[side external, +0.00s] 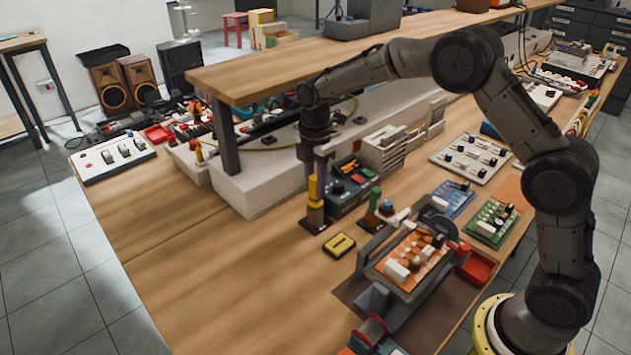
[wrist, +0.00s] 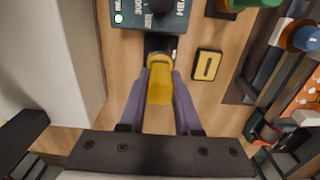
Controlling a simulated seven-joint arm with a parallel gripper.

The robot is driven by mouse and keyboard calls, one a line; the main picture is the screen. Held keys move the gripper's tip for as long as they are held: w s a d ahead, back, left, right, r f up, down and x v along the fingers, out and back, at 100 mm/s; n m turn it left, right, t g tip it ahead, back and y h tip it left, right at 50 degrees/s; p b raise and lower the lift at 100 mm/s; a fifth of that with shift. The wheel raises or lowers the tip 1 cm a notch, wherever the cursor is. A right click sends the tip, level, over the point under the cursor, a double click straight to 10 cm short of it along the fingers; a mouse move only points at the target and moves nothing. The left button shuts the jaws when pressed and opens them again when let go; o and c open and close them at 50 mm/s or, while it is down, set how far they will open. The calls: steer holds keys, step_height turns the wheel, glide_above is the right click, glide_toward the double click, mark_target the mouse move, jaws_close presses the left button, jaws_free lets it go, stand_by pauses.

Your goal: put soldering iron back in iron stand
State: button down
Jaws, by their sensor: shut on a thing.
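My gripper (side external: 317,168) has purple fingers pointing down; it is shut on the yellow handle of the soldering iron (side external: 315,188). In the wrist view the yellow handle (wrist: 160,82) lies between the two fingers. Directly below it, a dark iron stand (side external: 315,222) with a square base stands on the bench; its base also shows in the wrist view (wrist: 158,45). The iron looks upright over the stand. Its tip is hidden, and I cannot tell whether it is inside the holder.
A dark control unit with knobs (side external: 350,186) stands close right of the stand. A yellow-topped sponge tray (side external: 339,246) lies in front. A green handle in a dark holder (side external: 374,200) stands further right. A white cabinet (wrist: 60,60) and raised shelf (side external: 240,85) are close. Front-left bench is clear.

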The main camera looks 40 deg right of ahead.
steer(key=c, duration=0.5)
jaws_free()
steer(key=o, duration=0.5)
steer(key=shift+r, duration=3.55)
